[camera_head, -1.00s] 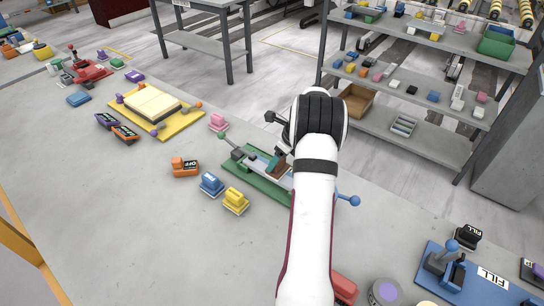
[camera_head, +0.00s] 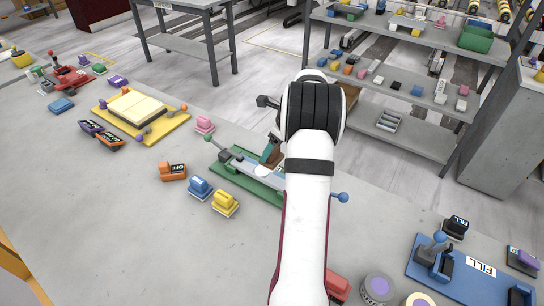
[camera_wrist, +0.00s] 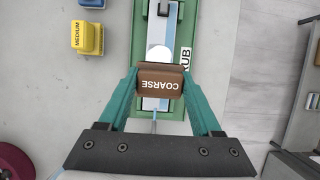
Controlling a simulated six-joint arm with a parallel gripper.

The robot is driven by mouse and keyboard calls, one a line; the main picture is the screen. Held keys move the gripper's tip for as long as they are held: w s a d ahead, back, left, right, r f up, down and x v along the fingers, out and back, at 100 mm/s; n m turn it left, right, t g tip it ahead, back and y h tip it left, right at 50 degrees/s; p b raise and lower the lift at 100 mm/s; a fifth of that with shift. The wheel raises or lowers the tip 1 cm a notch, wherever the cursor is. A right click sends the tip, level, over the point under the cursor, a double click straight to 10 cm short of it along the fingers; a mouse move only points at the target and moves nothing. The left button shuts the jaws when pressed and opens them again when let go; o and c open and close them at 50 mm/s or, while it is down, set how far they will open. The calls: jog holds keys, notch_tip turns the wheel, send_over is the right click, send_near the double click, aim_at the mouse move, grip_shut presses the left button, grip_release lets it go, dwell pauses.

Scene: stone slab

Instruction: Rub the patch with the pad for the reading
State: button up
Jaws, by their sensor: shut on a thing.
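My gripper (camera_wrist: 159,74) has teal fingers closed on the two sides of a brown pad (camera_wrist: 160,92) marked COARSE. In the head view the brown pad (camera_head: 266,153) is partly hidden by my gripper and arm. The pad is over the green fixture (camera_wrist: 119,50), which is marked RUB and has a pale grey-blue strip along its middle. A white round patch (camera_wrist: 158,53) shows on the strip, just beyond the pad in the wrist view. The patch also shows in the head view (camera_head: 262,171). I cannot tell whether the pad touches the strip.
A yellow block (camera_head: 225,204) marked MEDIUM in the wrist view, a blue block (camera_head: 200,187) and an orange block (camera_head: 172,172) stand left of the fixture. A pink block (camera_head: 204,125) is behind. A yellow tray (camera_head: 155,135) lies further left.

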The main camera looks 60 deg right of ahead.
jog(key=shift+r, duration=0.2)
jog(key=shift+r, duration=1.4)
jog(key=w+a+r+n+g+y, duration=0.2)
jog(key=w+a+r+n, duration=0.15)
jog(key=a+n, duration=0.65)
jog(key=w+a+r+n+g+y, duration=0.2)
jog(key=w+a+n, duration=0.3)
jog(key=a+n, duration=0.5)
jog(key=s+a+r+n+g+h, duration=0.2)
jog(key=a+r+n, duration=0.1)
jog(key=a+n, duration=0.5)
jog(key=s+a+r+n+g+h, duration=0.2)
jog(key=a+r+n, duration=0.2)
jog(key=a+n, duration=0.4)
jog(key=a, duration=0.6)
jog(key=shift+s+r+g, duration=0.15)
jog(key=shift+s+g, duration=0.05)
jog(key=shift+g, duration=0.2)
